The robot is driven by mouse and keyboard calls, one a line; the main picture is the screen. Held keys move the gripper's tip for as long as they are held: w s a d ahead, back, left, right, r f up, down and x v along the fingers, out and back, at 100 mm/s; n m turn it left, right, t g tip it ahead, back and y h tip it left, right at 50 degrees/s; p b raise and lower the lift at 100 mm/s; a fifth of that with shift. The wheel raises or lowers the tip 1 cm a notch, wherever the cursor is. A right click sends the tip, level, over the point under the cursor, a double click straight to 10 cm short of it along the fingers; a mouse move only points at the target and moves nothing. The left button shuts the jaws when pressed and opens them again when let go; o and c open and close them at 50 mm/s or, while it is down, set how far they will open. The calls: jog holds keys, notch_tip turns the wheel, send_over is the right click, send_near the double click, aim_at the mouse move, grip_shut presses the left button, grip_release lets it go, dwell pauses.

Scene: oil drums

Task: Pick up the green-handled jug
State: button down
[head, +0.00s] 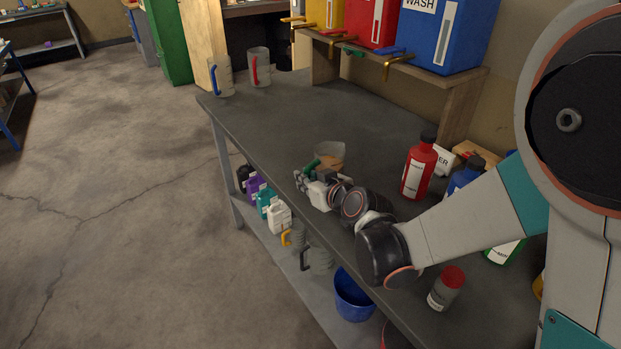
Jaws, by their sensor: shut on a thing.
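The green-handled jug (331,153) is a clear grey jug with brownish contents, near the middle of the grey workbench. Its green handle (312,165) points left, toward my gripper (306,177). My gripper is shut on the jug at its handle side. The fingers and my wrist partly hide the lower jug, so I cannot tell whether its base touches the bench.
A red bottle (419,168) and a blue bottle (466,174) stand to the right. A red-capped jar (446,288) is near the front edge. Blue-handled (221,78) and red-handled (258,68) jugs stand at the far end. Colored drums with taps (372,22) line the back shelf.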

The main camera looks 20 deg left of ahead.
notch_tip(320, 180, up, 20)
jog(key=p, duration=1.3)
jog(key=shift+f+p, duration=0.2)
jog(key=shift+p, duration=0.1)
